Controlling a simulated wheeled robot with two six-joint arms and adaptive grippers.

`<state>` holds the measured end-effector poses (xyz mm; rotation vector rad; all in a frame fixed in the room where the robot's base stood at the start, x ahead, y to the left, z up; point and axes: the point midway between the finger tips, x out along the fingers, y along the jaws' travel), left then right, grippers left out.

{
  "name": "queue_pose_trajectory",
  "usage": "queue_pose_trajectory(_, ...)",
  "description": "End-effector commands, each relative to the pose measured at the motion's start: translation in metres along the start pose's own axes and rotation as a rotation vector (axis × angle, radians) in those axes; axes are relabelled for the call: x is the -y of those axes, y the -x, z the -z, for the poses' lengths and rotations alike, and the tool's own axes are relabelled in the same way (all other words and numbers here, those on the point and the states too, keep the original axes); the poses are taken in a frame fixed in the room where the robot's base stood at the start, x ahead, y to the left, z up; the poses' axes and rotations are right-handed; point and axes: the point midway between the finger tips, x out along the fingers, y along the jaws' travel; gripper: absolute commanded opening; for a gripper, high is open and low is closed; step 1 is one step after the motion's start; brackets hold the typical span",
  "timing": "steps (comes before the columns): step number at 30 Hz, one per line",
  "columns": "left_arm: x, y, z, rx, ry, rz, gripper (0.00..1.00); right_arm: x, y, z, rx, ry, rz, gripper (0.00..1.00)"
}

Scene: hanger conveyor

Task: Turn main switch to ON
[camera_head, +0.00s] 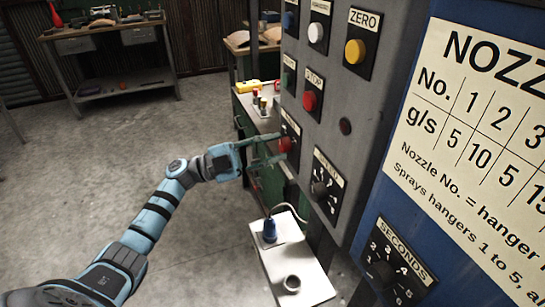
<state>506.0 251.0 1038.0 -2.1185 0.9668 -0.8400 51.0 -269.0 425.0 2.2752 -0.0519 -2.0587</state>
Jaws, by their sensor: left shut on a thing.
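The main switch (287,144) is a red knob low on the left side of the grey control panel (335,150). Its label is too small and too steeply angled to read, so I cannot tell its setting. My left gripper (279,148) reaches in from the left, its light-blue fingers shut around the red knob. The fingers cover part of the knob. My right gripper is not in view.
Close by are a red STOP button (310,101), a yellow ZERO button (355,51) and a black SPEED knob (321,190). A SECONDS dial (385,270) sits lower right. A white plate (295,265) with a blue connector is below. Floor at left is clear.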

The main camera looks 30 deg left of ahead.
Motion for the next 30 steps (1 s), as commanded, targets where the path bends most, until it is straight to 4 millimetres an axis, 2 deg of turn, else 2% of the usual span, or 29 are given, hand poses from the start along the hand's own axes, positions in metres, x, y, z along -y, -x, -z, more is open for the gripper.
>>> queue_pose_trajectory(3, -0.001, 0.001, -0.002, -0.004, -0.103, -0.042, 0.00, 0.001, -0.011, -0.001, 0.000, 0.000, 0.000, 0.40)
queue_pose_trajectory(12, 0.002, 0.001, -0.001, -0.019, -0.366, -0.150, 0.00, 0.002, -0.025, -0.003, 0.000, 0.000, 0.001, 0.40)
queue_pose_trajectory(21, 0.005, 0.000, 0.000, -0.034, -0.612, -0.249, 0.00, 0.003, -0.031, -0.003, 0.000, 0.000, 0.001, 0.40)
queue_pose_trajectory(30, 0.007, -0.001, 0.002, -0.044, -0.776, -0.316, 0.00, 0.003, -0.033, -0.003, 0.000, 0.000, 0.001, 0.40)
